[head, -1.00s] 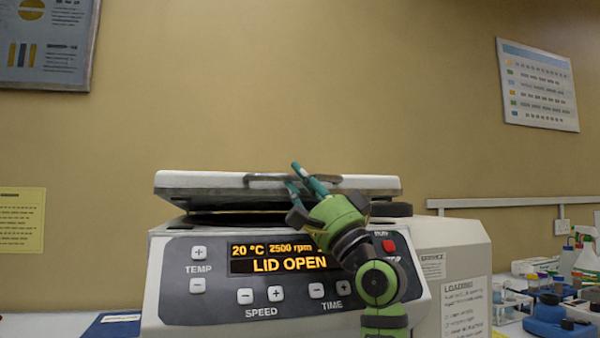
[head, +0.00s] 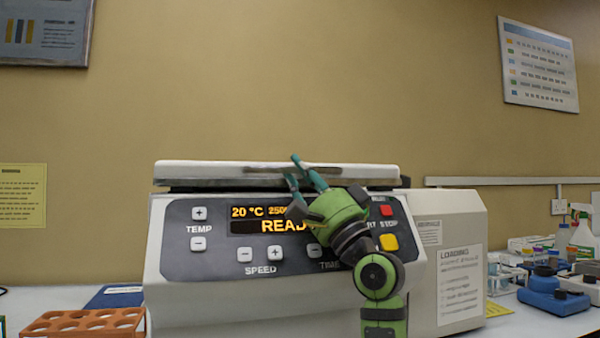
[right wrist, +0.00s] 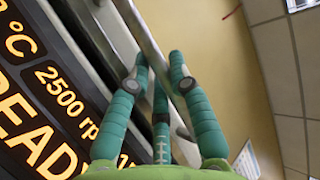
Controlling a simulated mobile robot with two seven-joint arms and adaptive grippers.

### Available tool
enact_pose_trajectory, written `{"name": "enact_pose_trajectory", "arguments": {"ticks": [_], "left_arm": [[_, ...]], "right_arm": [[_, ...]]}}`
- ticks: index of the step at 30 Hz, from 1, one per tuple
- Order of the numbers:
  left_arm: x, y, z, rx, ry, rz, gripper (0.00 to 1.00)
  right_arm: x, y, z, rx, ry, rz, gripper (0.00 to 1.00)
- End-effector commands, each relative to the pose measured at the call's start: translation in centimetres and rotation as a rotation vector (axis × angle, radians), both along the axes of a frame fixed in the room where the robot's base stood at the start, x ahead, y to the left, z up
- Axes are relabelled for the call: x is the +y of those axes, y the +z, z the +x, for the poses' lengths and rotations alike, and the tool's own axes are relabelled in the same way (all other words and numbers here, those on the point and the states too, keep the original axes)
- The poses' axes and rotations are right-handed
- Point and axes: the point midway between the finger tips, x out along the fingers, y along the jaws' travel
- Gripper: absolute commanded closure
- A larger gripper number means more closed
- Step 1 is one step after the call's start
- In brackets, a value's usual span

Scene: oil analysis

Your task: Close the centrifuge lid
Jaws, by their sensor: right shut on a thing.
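The centrifuge (head: 300,300) stands on the bench in the head view, its display partly covered by my arm and reading "READ…" on the part that shows. Its pale lid (head: 210,173) lies flat and low over the body. The lid has a grey handle bar (head: 270,170) at its front edge, which also shows in the right wrist view (right wrist: 150,35). My right gripper (head: 303,172) is at the handle, its teal fingers shut around the bar; they also show in the right wrist view (right wrist: 158,75). My left gripper is not in view.
An orange tube rack (head: 85,322) stands at the lower left, near a blue folder (head: 115,298). On the right are a blue device (head: 553,300), a tube rack (head: 508,275) and a spray bottle (head: 583,240). The wall behind is clear above the lid.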

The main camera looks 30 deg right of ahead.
Motion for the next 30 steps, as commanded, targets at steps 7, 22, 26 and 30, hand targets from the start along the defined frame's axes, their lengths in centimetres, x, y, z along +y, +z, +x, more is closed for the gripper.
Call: {"name": "enact_pose_trajectory", "arguments": {"ticks": [7, 22, 26, 30], "left_arm": [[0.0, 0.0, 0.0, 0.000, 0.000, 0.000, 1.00], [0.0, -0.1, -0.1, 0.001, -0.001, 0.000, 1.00], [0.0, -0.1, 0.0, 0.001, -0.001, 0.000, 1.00], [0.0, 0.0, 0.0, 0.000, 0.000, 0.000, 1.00]], "right_arm": [[0.1, -0.4, 0.4, 0.012, 0.001, -0.001, 0.54], [-0.4, -1.7, -1.0, 0.009, -0.002, -0.001, 0.54], [-1.0, -3.5, -3.0, 0.007, -0.003, -0.002, 0.54], [-1.6, -5.5, -5.2, 0.006, -0.003, -0.004, 0.54]]}}
